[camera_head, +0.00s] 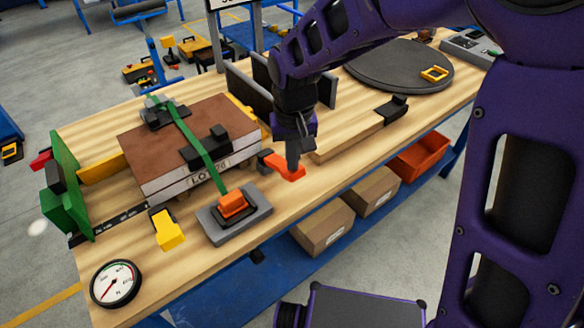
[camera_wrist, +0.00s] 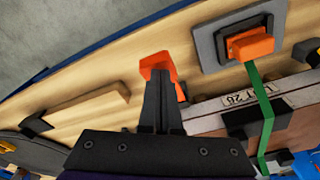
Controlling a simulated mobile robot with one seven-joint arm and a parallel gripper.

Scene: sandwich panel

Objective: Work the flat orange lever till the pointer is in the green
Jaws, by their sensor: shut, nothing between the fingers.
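The flat orange lever (camera_head: 287,168) is at the bench's front edge, right of the strapped panel stack. In the wrist view the lever (camera_wrist: 158,64) shows beyond my fingertips, partly covered by them. My gripper (camera_head: 293,163) is shut and empty, pointing down at the lever; I cannot tell whether it touches it. The round gauge (camera_head: 116,284) lies at the near left corner of the bench. Its thin red needle seems to point to the lower left, away from a small green mark at the upper right.
An orange block on a grey plate (camera_head: 262,217) stands left of the lever, with a green strap running to the panel stack (camera_head: 165,135). A yellow piece (camera_head: 167,229) is near it. A wooden bar (camera_head: 350,137) lies right of the lever. A dark turntable (camera_head: 385,65) is farther back.

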